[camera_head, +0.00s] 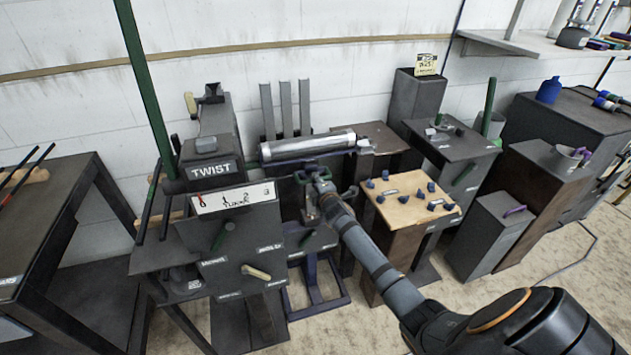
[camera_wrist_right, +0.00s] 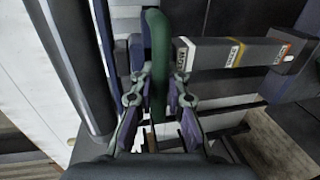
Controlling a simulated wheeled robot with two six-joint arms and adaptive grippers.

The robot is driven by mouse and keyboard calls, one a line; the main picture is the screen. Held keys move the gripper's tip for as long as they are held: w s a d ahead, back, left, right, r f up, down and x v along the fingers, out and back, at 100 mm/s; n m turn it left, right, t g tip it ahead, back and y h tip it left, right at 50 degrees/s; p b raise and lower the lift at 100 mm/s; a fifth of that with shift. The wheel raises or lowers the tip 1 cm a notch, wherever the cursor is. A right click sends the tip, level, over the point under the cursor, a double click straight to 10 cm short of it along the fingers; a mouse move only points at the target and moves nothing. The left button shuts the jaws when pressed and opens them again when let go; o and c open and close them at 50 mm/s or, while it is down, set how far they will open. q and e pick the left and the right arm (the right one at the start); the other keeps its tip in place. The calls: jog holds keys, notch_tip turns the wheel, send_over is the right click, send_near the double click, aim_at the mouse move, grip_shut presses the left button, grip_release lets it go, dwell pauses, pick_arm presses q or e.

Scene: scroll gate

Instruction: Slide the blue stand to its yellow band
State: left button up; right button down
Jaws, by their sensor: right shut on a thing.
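The blue stand (camera_head: 318,296) has a blue frame base on the floor below the middle machine. In the head view my right gripper (camera_head: 312,178) reaches its upper part, by a green handle (camera_head: 300,177). In the right wrist view the fingers of my right gripper (camera_wrist_right: 157,88) are shut on the upright green handle (camera_wrist_right: 157,50), one on each side. My left gripper is not in view.
A silver roller (camera_head: 307,145) lies across behind the gripper. The TWIST machine (camera_head: 212,172) stands close on the left. A wooden-topped stand with several blue pieces (camera_head: 408,198) is close on the right. Open floor lies in front.

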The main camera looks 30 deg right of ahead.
notch_tip(320, 180, down, 9)
jog(key=b, duration=0.5)
jog(key=shift+r, duration=0.1)
jog(key=c, duration=1.3)
grip_release()
jog(key=shift+s+r, duration=0.15)
jog(key=shift+r, duration=0.05)
jog(key=shift+c, duration=0.2)
jog(key=v, duration=1.2)
jog(key=shift+f+b, duration=0.1)
jog(key=shift+b, duration=0.2)
